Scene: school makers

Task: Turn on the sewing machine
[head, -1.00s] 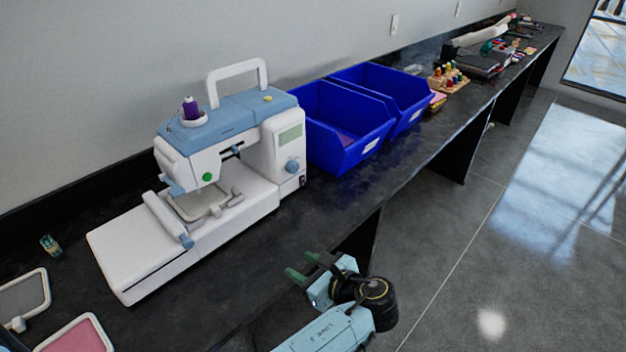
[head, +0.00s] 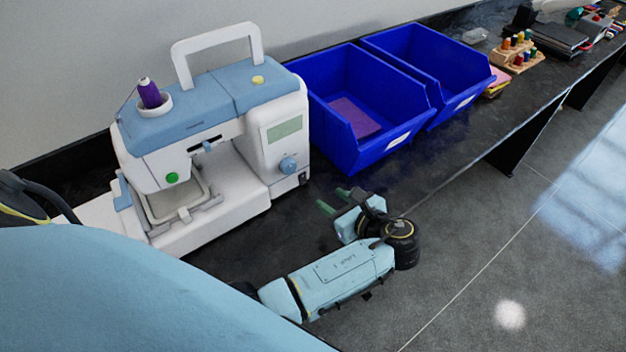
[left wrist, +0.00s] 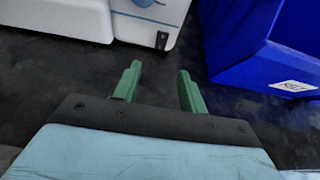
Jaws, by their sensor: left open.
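The white and blue sewing machine (head: 215,140) stands on the black counter. It has a handle on top, a purple thread spool, a green button on its front, and a blue dial (head: 288,165) below a small screen. A small black switch (head: 303,179) sits low on its right end; it also shows in the left wrist view (left wrist: 162,40). My left gripper (head: 333,200) is open and empty, just right of that end and apart from it. My right gripper is not in view.
Two blue bins (head: 372,115) stand right of the machine, the nearer one close to my left gripper and holding something purple. Thread spools on a wooden rack (head: 518,52) and books (head: 550,38) lie farther along the counter (head: 430,170). The counter before the machine is clear.

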